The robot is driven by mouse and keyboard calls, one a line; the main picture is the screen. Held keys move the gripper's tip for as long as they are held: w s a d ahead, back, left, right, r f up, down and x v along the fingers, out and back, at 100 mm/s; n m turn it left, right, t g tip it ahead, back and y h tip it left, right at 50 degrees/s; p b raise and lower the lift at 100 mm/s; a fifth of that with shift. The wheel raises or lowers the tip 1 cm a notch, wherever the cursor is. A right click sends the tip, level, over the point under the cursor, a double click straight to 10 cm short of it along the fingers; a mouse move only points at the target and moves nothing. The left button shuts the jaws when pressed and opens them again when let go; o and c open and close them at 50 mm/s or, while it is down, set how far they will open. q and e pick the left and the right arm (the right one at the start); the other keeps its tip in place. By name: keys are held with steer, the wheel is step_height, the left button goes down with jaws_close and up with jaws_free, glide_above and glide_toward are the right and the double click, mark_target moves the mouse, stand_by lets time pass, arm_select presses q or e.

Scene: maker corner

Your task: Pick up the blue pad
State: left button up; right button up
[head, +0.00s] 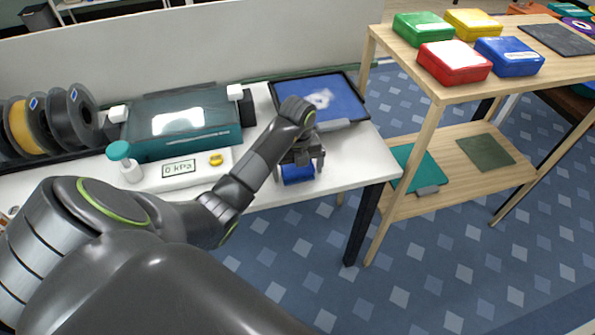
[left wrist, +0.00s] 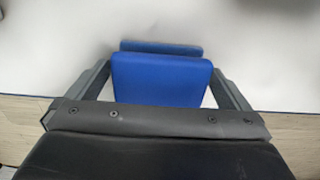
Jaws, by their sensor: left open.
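The blue pad (head: 297,174) lies on the white table near its front right edge, partly hidden under my left gripper in the head view. In the left wrist view the blue pad (left wrist: 160,78) is a blue block with a darker blue strip along its far side. My left gripper (head: 303,157) is over the pad. Its two open fingers (left wrist: 161,90) stand to the left and right of the pad, with a narrow gap showing on each side. My right gripper is not in view.
A dark tray with a blue surface (head: 345,104) lies just behind the gripper. A teal machine (head: 165,140), a white gauge box (head: 150,178) and filament spools (head: 70,118) stand to the left.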

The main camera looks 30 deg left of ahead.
arm_select(q)
steer(key=c, duration=0.9)
steer(key=shift+c, duration=0.2)
steer(key=shift+r, duration=0.35)
step_height(320, 180, up, 7)
steer(key=p, duration=0.4)
steer(key=shift+r, duration=0.15)
steer(key=shift+r+p, duration=1)
steer(key=shift+p, duration=0.1)
